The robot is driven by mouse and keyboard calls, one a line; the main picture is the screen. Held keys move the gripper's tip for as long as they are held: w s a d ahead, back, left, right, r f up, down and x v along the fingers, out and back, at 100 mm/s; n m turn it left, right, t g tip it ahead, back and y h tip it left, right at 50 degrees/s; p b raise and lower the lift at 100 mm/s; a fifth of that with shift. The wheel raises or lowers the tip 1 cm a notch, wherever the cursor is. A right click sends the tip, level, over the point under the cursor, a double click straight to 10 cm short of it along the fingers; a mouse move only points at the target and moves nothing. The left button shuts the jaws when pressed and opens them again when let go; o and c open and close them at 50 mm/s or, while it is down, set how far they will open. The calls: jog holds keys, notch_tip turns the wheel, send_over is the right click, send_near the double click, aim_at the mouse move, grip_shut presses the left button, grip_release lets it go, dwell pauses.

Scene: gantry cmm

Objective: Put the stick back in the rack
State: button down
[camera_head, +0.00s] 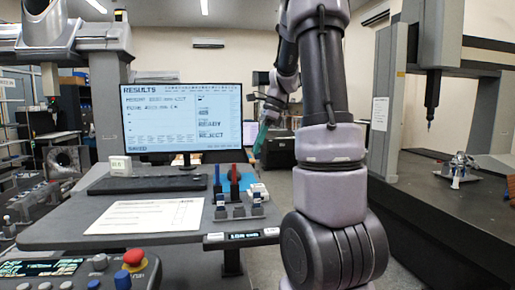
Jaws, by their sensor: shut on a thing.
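My gripper (268,108) is up in front of the right edge of the monitor, at the end of my arm. It is shut on a teal-green stick (262,137), which hangs down, slightly tilted, above the desk. Below it and to the left, the small grey rack (238,212) stands on the desk. A blue stick (217,180) and a red stick (235,183) stand upright at the rack. The held stick is apart from the rack. The exact grip is too small to see well.
The monitor (182,118) stands behind the rack, with a keyboard (150,184) before it. A paper sheet (146,217) lies left of the rack. A control panel (75,275) with a red button is at the lower left.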

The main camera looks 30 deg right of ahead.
jog(key=shift+r, duration=0.15)
jog(key=shift+r, duration=1.6)
